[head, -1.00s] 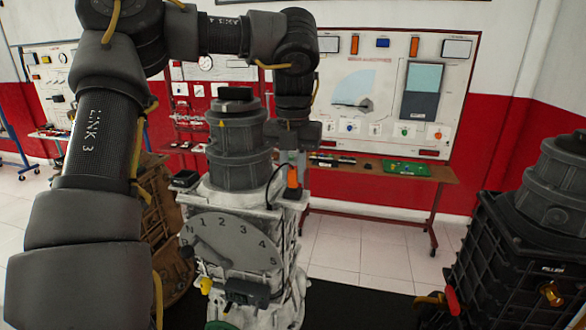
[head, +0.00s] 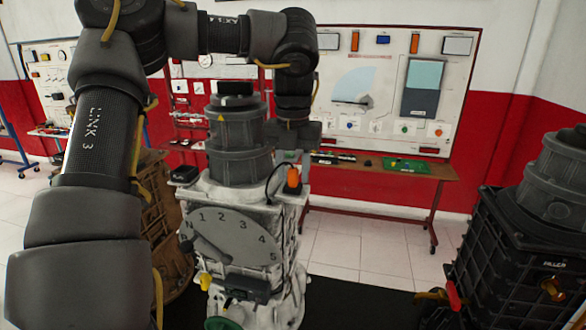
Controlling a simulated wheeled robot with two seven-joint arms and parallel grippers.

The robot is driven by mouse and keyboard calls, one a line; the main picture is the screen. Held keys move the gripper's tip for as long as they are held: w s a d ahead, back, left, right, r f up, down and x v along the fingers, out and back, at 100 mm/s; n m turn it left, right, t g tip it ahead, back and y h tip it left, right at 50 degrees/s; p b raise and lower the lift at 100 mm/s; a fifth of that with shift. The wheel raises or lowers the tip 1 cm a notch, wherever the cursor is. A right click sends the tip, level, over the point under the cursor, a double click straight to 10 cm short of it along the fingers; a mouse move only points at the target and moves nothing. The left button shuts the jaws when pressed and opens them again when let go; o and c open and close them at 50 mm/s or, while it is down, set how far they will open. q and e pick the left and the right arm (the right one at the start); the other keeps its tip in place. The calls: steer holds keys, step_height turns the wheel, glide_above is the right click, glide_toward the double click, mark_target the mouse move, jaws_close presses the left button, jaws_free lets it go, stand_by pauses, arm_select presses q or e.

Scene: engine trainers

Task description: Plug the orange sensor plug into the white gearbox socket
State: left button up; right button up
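The white gearbox (head: 268,221) stands in the middle, with a numbered dial plate on its front and a grey ribbed housing on top. The orange sensor plug (head: 293,178) is at the gearbox's upper right edge, with a black cable looping to its left. My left gripper (head: 292,156) points down just above the plug. Its fingertips are small and dark there, so I cannot tell whether they touch the plug or how wide they stand. The white socket is not clearly distinguishable. My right gripper is out of view.
A brown gearbox (head: 165,225) is behind my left arm. A bench (head: 405,174) with a green board and a wall panel (head: 455,105) stand behind. Floor shows between the gearboxes.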

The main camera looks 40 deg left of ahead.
arm_select(q)
steer(key=shift+o, duration=0.7)
steer(key=shift+r, duration=0.3)
step_height(320, 180, up, 3)
steer(key=shift+f, duration=0.2)
step_height(320, 180, up, 7)
steer(key=p, duration=0.4)
steer(key=shift+f, duration=0.2)
steer(key=shift+r+p, duration=0.55)
steer(key=shift+p, duration=0.2)
